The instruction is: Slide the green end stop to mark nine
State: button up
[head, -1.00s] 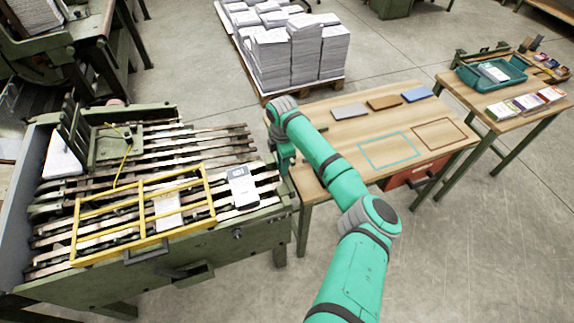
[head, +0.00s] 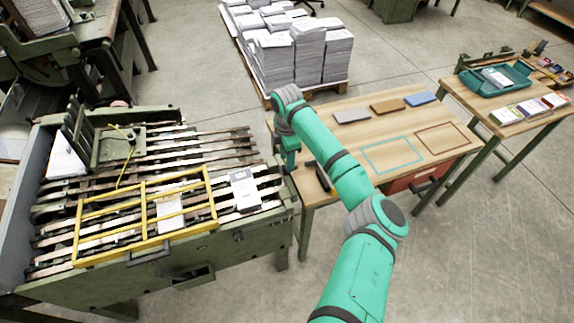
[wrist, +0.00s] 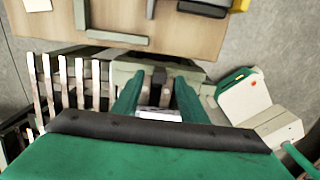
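My gripper (wrist: 157,88) points down with its two green fingers spread apart. A dark knob-like part (wrist: 158,76) and a pale piece show between the fingers; I cannot tell whether they touch. In the head view my gripper (head: 291,160) is at the right end of the green slatted machine (head: 250,245), beside the wooden table; its fingertips are hidden. A green bracket (head: 113,147) with a yellow cord stands at the machine's left. I cannot tell for certain which part is the end stop. No mark nine is readable.
A yellow frame (head: 147,235) and a white pack (head: 245,188) lie on the slats. The wooden table (head: 340,140) holds grey, brown and blue pads at its back. A dark object (head: 323,177) is beside my arm. Paper stacks (head: 300,55) stand behind.

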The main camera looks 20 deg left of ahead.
notch_tip(320, 180, up, 6)
dwell(0.4)
dwell(0.4)
